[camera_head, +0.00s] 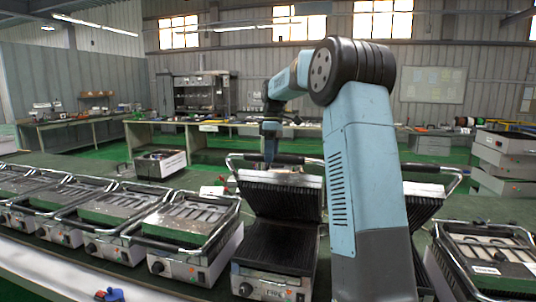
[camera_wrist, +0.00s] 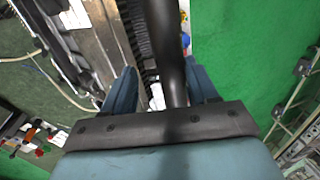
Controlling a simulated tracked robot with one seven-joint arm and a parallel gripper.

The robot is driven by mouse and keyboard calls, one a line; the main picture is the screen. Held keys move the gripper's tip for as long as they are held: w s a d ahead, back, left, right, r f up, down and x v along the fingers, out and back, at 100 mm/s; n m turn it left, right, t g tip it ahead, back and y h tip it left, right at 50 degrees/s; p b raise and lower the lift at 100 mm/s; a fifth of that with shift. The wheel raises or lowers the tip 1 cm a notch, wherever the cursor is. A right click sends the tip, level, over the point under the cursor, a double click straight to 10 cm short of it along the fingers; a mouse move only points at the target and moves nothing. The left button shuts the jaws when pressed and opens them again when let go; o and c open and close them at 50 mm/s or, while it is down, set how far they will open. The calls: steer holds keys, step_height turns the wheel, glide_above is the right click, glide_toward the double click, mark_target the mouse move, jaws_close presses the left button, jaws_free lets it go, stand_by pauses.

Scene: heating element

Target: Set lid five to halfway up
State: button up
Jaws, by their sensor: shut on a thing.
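The grill with the raised ribbed lid (camera_head: 281,197), left of my arm in the head view, looks like the one with lid five. Its lid is tilted up at the back, above a dark ribbed lower plate (camera_head: 275,245). My gripper (camera_head: 269,161) is at the black handle bar (camera_head: 302,158) along the lid's top edge. In the wrist view the dark handle (camera_wrist: 162,40) runs between the two blue fingers of my gripper (camera_wrist: 163,92), which is shut on it. The fingertips are partly hidden by the handle and gripper body.
Several grills with lowered lids (camera_head: 185,222) stand in a row to the left. Another raised lid (camera_head: 424,196) is partly hidden behind my arm, and a grill (camera_head: 488,250) stands far right. A long workbench (camera_head: 225,128) is behind, across green floor.

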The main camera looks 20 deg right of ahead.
steer(key=shift+o, duration=1.4)
steer(key=shift+a+r, duration=0.1)
steer(key=shift+a, duration=0.05)
steer(key=shift+v, duration=6.8)
steer(key=shift+a, duration=0.1)
